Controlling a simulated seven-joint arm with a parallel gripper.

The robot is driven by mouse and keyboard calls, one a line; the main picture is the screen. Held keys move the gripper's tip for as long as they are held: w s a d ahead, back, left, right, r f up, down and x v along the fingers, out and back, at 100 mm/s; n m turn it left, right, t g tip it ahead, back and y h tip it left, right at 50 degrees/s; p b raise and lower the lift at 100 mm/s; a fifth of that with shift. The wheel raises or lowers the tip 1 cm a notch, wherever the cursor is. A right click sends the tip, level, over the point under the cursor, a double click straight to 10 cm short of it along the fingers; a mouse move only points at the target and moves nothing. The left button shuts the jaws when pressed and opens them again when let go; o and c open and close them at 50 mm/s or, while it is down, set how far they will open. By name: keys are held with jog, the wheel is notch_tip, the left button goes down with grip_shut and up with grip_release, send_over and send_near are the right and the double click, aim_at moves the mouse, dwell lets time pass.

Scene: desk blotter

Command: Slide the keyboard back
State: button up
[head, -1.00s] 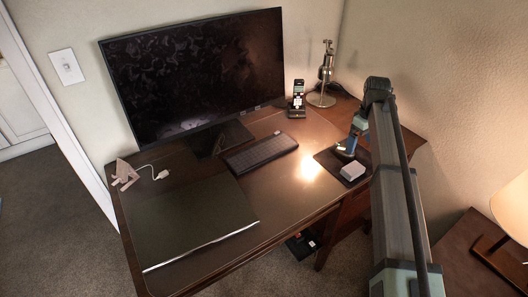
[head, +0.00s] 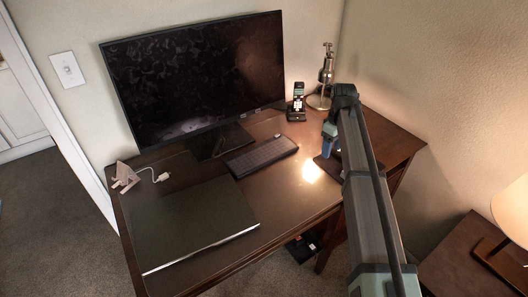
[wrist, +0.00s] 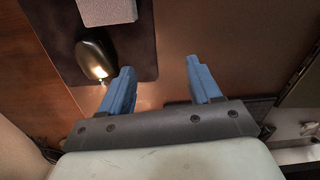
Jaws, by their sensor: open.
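In the wrist view, a dark strip behind my gripper's palm looks like part of the keyboard (wrist: 262,106); the palm hides the rest. My gripper (wrist: 160,66) has two blue fingers spread apart with nothing between them. In the head view my gripper (head: 329,146) is to the right of the keyboard, apart from it, above the mouse pad area. My arm partly hides it there.
A closed laptop (head: 190,222) lies front left. The monitor (head: 195,75), phone (head: 296,103) and lamp (head: 326,75) stand behind. A mouse (wrist: 95,60) and a pale block (wrist: 107,10) sit on a dark pad (wrist: 62,45). The blotter in front of the keyboard is clear.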

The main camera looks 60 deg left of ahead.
aim_at(264, 157)
jog(key=shift+n, duration=0.8)
jog(key=s+a+f, duration=0.1)
jog(key=s+f, duration=0.1)
jog(key=s, duration=0.3)
jog(key=s+a+f, duration=0.2)
jog(key=s+f, duration=0.1)
jog(key=s, duration=0.2)
jog(key=s+a+f, duration=0.1)
jog(key=s+f, duration=0.1)
jog(key=s, duration=0.4)
jog(key=shift+a+f, duration=0.15)
jog(key=shift+a, duration=0.25)
jog(key=c, duration=0.7)
jog(key=shift+s+a+f+m+y, duration=0.1)
jog(key=shift+s+f+m+y, duration=0.2)
jog(key=shift+f+m, duration=0.15)
jog(key=shift+c, duration=1)
jog(key=shift+w+a+r+m+y, duration=0.1)
jog(key=shift+w+a+m+y, duration=0.1)
jog(key=shift+a+m+y, duration=0.6)
grip_shut()
jog(key=shift+w+a+m, duration=0.2)
jog(key=shift+a+m, duration=0.15)
jog(key=shift+a, duration=0.2)
jog(key=a, duration=1.1)
jog(key=shift+w+a, duration=0.1)
jog(key=shift+a, duration=0.4)
jog(key=shift+d+f, duration=0.2)
jog(key=shift+f, duration=0.6)
